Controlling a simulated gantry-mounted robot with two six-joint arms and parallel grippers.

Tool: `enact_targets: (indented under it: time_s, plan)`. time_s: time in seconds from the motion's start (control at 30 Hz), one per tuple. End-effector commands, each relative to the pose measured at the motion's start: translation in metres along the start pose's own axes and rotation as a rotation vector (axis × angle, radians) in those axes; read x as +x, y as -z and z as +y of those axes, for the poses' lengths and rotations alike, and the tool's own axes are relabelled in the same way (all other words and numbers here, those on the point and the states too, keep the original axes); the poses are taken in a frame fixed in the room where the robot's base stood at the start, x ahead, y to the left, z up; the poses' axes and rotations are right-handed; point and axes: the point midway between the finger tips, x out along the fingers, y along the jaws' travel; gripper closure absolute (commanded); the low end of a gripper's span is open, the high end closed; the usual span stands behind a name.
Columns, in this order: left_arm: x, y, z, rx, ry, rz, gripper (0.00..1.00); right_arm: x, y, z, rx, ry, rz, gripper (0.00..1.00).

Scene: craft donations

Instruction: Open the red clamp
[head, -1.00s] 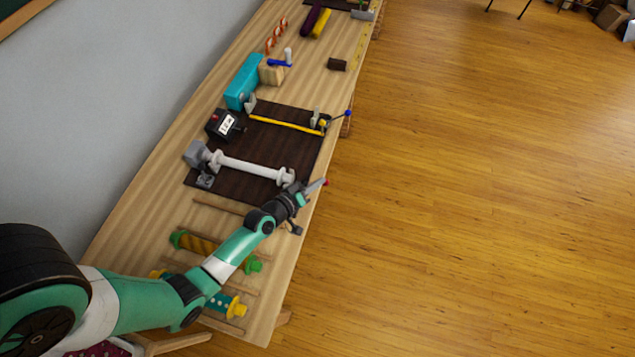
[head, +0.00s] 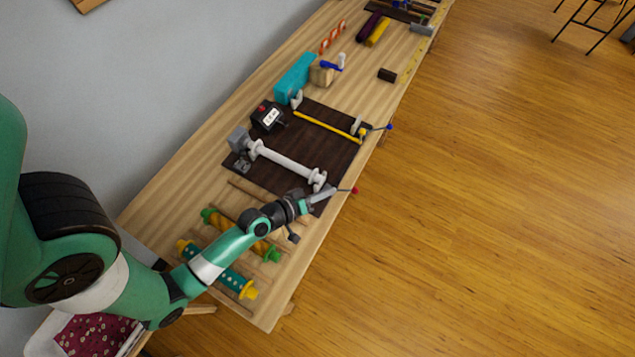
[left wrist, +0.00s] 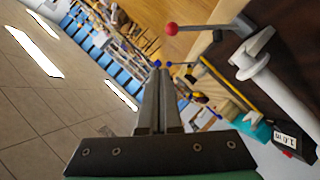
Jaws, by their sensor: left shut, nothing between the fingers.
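The red clamp's lever ends in a red ball knob (head: 355,190) that sticks out past the table's right edge, at the near end of the white spindle (head: 287,160). In the left wrist view the red knob (left wrist: 171,28) and its grey lever (left wrist: 212,29) lie above and right of the fingertips, not between them. My left gripper (head: 308,205) is beside the clamp, on its near side. Its two fingers (left wrist: 160,72) are closed together and empty. The clamp's base is partly hidden by the gripper in the head view. My right gripper is not in view.
A blue-knobbed lever (head: 389,127) stands farther along the dark board (head: 330,123), by a yellow rod (head: 328,128). A black box with a label (head: 269,117) sits at the back. Wrapped rollers (head: 222,280) lie near my arm. Open floor is to the right.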

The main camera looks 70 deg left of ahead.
Motion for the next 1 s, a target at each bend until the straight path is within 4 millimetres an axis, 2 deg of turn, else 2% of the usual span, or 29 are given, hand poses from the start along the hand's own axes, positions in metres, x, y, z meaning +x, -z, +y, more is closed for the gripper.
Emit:
enact_targets:
  time_s: [0.1,0.3,0.87,0.93,1.0]
  plan:
    - [-0.020,0.000,0.002,-0.001,0.001,0.001,1.00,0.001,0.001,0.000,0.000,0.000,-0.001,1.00]
    - [-0.033,0.000,0.004,0.000,0.000,0.002,1.00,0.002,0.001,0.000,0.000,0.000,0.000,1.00]
    - [-0.033,0.000,0.004,0.001,-0.001,0.002,1.00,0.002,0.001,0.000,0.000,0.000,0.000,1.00]
    - [-0.032,-0.003,0.009,0.007,-0.011,-0.007,1.00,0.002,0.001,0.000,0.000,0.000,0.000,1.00]
    - [-0.023,0.003,0.025,0.023,-0.050,-0.002,1.00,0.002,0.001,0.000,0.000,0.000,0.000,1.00]
